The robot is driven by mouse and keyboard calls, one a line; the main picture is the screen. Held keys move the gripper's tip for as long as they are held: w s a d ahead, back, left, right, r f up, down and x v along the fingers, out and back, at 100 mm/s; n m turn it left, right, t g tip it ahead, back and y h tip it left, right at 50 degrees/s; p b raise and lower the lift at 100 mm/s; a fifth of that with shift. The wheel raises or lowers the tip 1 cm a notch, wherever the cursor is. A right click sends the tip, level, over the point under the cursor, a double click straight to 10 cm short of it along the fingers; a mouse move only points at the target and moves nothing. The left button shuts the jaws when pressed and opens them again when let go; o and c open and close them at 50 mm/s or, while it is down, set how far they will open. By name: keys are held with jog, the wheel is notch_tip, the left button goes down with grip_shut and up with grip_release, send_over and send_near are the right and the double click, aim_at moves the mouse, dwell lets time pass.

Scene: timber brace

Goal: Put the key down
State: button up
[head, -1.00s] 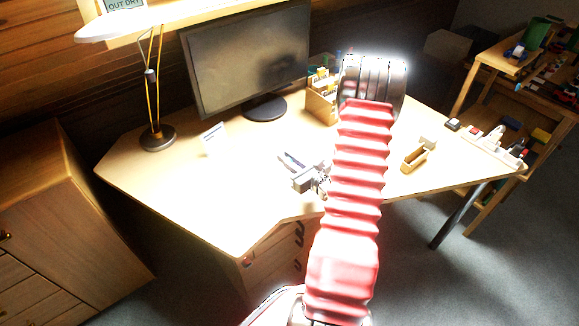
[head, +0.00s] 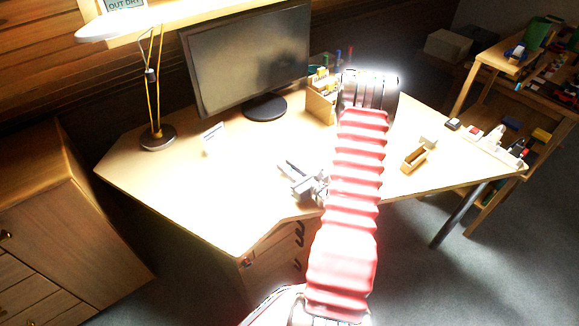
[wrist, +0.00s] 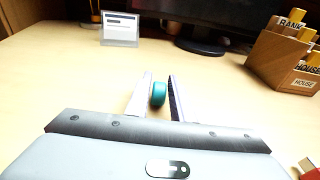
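My gripper (head: 287,169) is low over the middle of the desk (head: 190,195), left of my red arm sleeve. In the wrist view its two fingers (wrist: 160,76) point away from me towards the monitor. A teal rounded piece, which looks like the head of the key (wrist: 158,94), sits between the fingers and fills most of the narrow gap. The fingers appear shut on it. The rest of the key is hidden, and I cannot tell whether it touches the desk. The key cannot be made out in the head view.
A monitor (head: 245,62) stands at the back, with a lamp (head: 157,137) and a small card stand (head: 214,138) to its left. A wooden card box (head: 322,103) is behind my gripper. A small wooden tray (head: 415,159) lies right of my arm. The left desktop is clear.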

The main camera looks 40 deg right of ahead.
jog(key=o, duration=0.3)
jog(key=shift+r, duration=0.15)
jog(key=s, duration=0.4)
jog(key=s+a+r, duration=0.1)
jog(key=s, duration=0.7)
jog(key=shift+a+r, duration=0.15)
jog(key=shift+r, duration=0.25)
jog(key=shift+w, duration=0.1)
